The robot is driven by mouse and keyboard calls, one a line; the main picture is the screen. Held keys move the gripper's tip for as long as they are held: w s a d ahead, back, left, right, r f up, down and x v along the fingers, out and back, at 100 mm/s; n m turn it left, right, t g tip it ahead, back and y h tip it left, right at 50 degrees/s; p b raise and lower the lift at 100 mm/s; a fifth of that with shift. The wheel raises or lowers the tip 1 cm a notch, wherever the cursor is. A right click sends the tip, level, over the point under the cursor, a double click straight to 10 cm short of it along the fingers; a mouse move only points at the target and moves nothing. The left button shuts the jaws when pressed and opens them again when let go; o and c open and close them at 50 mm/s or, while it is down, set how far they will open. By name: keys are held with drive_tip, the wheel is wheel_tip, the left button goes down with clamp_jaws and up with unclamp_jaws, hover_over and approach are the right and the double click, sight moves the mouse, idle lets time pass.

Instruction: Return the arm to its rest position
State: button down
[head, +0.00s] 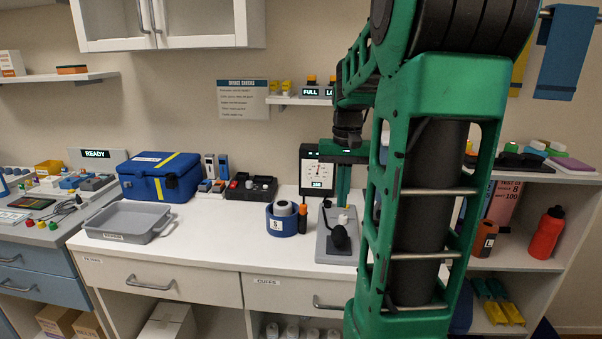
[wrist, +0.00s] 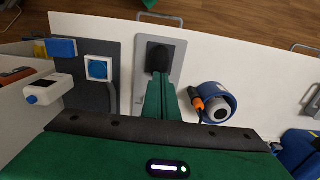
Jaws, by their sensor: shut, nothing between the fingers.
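My gripper (head: 343,190) is shut and empty. Its green fingers point down over the white counter, in front of the dial gauge (head: 311,172) and above the grey base plate (head: 323,246) with a black knob (head: 340,237). In the wrist view the closed fingers (wrist: 161,98) lie side by side, with the black knob (wrist: 159,58) just beyond their tips. My green arm hangs from the upper right of the head view and hides part of the counter and wall.
A blue round holder (head: 281,224) with an orange-handled tool (head: 303,219) stands left of the base plate. A grey tray (head: 128,222) and a blue case (head: 150,185) are farther left. A shelf (head: 515,175) stands at right, and a wall cabinet (head: 170,25) hangs above. Counter front is mostly clear.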

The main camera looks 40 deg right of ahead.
drive_tip(key=s+a+f+n, duration=0.1)
drive_tip(key=s+a+f, duration=0.2)
drive_tip(key=s+a, duration=0.4)
drive_tip(key=s+a+f+n, duration=0.2)
drive_tip(key=s+a+f, duration=0.2)
drive_tip(key=a, duration=0.5)
drive_tip(key=s, duration=0.2)
drive_tip(key=shift+s+a+n, duration=0.3)
drive_tip(key=shift+s, duration=0.1)
drive_tip(key=shift+w+f, duration=0.3)
drive_tip(key=shift+w, duration=0.3)
